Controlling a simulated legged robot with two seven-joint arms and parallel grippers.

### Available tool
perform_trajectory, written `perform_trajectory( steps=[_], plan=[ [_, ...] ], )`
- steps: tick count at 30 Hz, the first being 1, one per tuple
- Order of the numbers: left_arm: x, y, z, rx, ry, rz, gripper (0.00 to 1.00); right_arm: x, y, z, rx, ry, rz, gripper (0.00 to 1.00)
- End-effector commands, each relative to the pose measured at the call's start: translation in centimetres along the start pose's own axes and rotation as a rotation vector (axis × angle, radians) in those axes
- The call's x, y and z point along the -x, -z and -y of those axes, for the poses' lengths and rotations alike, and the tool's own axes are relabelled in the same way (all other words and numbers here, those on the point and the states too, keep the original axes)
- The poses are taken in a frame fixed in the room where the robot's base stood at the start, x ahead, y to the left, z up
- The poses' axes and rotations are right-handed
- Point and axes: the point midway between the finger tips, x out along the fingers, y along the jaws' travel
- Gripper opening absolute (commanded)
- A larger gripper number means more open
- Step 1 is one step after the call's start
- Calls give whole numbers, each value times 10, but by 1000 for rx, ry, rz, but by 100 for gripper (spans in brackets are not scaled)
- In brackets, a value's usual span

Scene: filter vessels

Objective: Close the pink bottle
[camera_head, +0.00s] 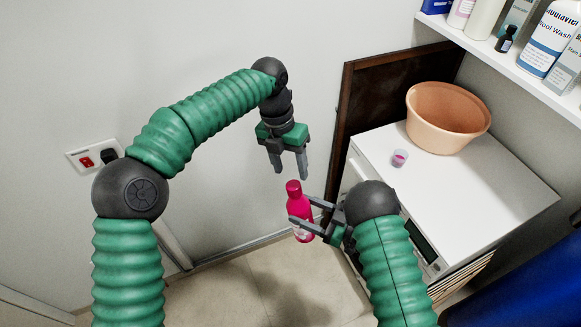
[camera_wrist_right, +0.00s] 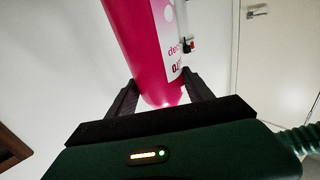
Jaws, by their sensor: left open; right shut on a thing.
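The pink bottle (camera_head: 300,223) is held in the air, roughly upright with a slight tilt, in front of the white machine. Its red-pink top (camera_head: 293,187) points up; I cannot tell whether that is a cap or a bare neck. My right gripper (camera_head: 302,211) is shut on the bottle's body. The bottle (camera_wrist_right: 145,40) also shows between the right fingers in the right wrist view, with its top out of frame. My left gripper (camera_head: 290,175) is open and empty, fingers pointing down, just above the bottle's top and apart from it.
A small whitish cup with pink in it (camera_head: 400,158) stands on the white machine (camera_head: 465,195), near a peach tub (camera_head: 445,120). A shelf (camera_head: 500,55) with several bottles is at upper right. A blue object (camera_head: 535,270) is at lower right.

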Motion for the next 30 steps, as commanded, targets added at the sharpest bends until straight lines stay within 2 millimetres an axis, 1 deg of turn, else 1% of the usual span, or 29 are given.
perform_trajectory(
  steps=[2, 4, 5, 8, 11, 12, 14, 15, 17, 18, 20, 21, 23, 24, 26, 27, 29, 30],
  plan=[
    [0, 0, 0, 22, 0, 0, 52, 0, 1, 0, 1, 0, -3, 0],
    [0, 0, 0, 93, 0, -1, 52, 0, 1, 0, 1, 0, -3, 0],
    [1, 0, 0, 142, 0, -1, 52, 0, 1, 0, 1, 0, -3, 0],
    [2, 1, 0, 384, 0, -1, 52, 0, 1, 0, 1, 0, -3, 0],
    [3, 1, 0, 699, 0, -2, 52, 0, 1, 0, 1, 0, -3, 0],
    [3, 1, 0, 829, -1, -2, 52, 0, 1, 0, 1, 0, -3, 0],
    [4, 1, 0, 1025, -1, -2, 52, 0, 1, 0, 1, 0, -3, 0],
    [5, 1, 0, 1155, -1, -3, 52, 0, 1, 0, 1, 0, -3, 0],
    [6, 2, 0, 1351, -1, -3, 52, 0, 1, 0, 1, 0, -3, 0],
    [6, 2, 0, 1482, -1, -4, 52, 0, 1, 0, 1, 0, -3, 0],
    [7, 2, 0, 1678, -2, -5, 52, 0, 1, 0, 1, 0, -3, 0],
    [7, 2, 0, 1808, -2, -5, 52, 0, 1, 0, 1, 0, -3, 0],
    [8, 2, 0, 2003, -3, -5, 52, 0, 1, 0, 1, 0, -3, 0],
    [9, 2, 0, 2133, -3, -5, 52, 0, 1, 0, 1, 0, -3, 0],
    [10, 2, 0, 2329, -4, -5, 52, 0, 1, 0, 1, 0, -3, 0],
    [10, 3, 0, 2459, -4, -5, 52, 0, 1, 0, 1, 0, -3, 0],
    [11, 3, 0, 2655, -5, -5, 52, 0, 1, 0, 1, 0, -3, 0],
    [12, 3, 0, 2786, -5, -6, 52, 0, 1, 0, 1, 0, -3, 0]
  ],
)
